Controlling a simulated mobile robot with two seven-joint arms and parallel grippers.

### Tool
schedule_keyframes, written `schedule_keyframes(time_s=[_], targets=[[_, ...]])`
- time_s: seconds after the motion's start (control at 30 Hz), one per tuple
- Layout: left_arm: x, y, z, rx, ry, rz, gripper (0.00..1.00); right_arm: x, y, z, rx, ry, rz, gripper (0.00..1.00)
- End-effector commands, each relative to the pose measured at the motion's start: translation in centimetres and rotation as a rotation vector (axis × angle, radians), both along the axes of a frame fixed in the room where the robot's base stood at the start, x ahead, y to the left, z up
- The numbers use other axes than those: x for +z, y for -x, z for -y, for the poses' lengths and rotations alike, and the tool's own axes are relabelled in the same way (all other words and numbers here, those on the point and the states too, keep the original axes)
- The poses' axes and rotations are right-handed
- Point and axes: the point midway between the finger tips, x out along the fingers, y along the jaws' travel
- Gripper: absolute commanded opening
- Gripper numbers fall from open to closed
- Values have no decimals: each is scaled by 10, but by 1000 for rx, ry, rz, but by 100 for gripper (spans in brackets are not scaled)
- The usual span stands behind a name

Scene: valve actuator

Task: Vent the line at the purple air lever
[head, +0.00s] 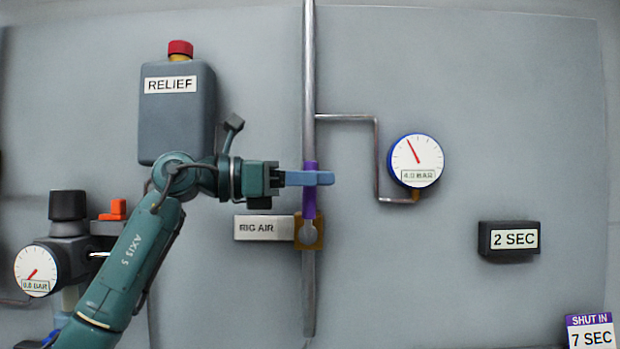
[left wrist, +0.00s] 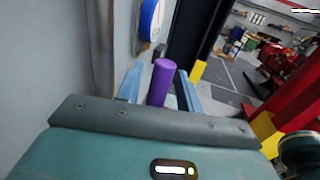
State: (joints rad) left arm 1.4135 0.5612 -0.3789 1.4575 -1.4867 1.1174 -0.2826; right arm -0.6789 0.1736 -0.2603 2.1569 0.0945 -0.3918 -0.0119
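The purple air lever (head: 310,199) stands upright along the vertical pipe, above a brass valve body (head: 309,232) beside the RIG AIR label (head: 264,228). My left gripper (head: 318,178) reaches in from the left, with its blue fingers at the lever's upper part. In the left wrist view the purple lever (left wrist: 160,82) stands between the two blue fingers (left wrist: 160,90). A gap shows on its left side, so the fingers look open around it. The blue-rimmed gauge (head: 415,161) on the branch pipe reads 4.0 BAR. My right gripper is not in view.
A grey RELIEF box (head: 178,115) with a red cap hangs above my left arm. A regulator with a second gauge (head: 36,270) and an orange lever (head: 113,210) is at lower left. A 2 SEC sign (head: 514,239) and SHUT IN 7 SEC sign (head: 591,333) are at right.

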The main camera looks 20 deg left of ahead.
Motion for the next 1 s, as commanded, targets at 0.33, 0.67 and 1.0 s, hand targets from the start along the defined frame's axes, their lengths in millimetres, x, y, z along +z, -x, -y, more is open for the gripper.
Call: schedule_keyframes(time_s=[0.33,0.67,1.0], targets=[[0,0,0,0,0,0,8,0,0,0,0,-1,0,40],[0,0,0,0,0,0,0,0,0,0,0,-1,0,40],[3,1,3,0,-43,-12,0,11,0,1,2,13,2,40]])
